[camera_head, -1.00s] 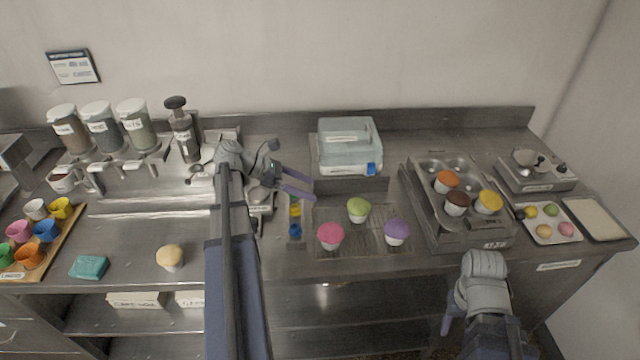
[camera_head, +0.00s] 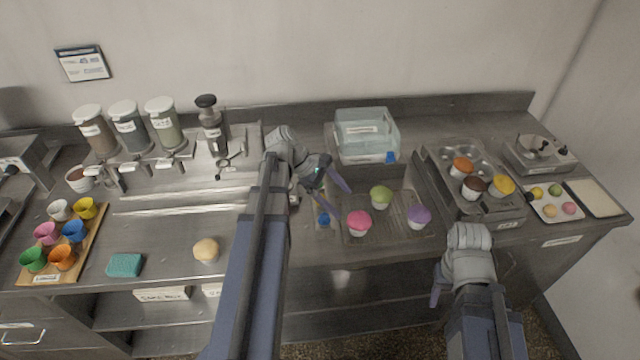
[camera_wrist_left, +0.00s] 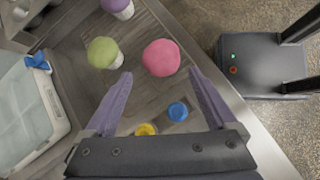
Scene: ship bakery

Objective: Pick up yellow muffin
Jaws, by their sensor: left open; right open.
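The yellow muffin (camera_head: 502,186) sits in the muffin tin (camera_head: 484,214) on the right of the counter, in the cup right of the dark brown muffin (camera_head: 474,187). An orange muffin (camera_head: 461,166) is behind them. My left gripper (camera_head: 342,197) is open and empty, left of the tin and above the rack near the pink muffin (camera_head: 358,222). In the left wrist view the pink muffin (camera_wrist_left: 161,58) lies just beyond the open fingertips (camera_wrist_left: 160,78). My right gripper (camera_head: 439,285) is low in front of the counter edge, open, one finger partly hidden.
Green (camera_head: 381,196) and purple (camera_head: 418,215) muffins stand on the rack beside the pink one. A clear bin (camera_head: 366,135) is behind the rack. A small tray of coloured pieces (camera_head: 556,210) lies right of the tin. A cream muffin (camera_head: 206,250) and a teal sponge (camera_head: 125,265) are at left.

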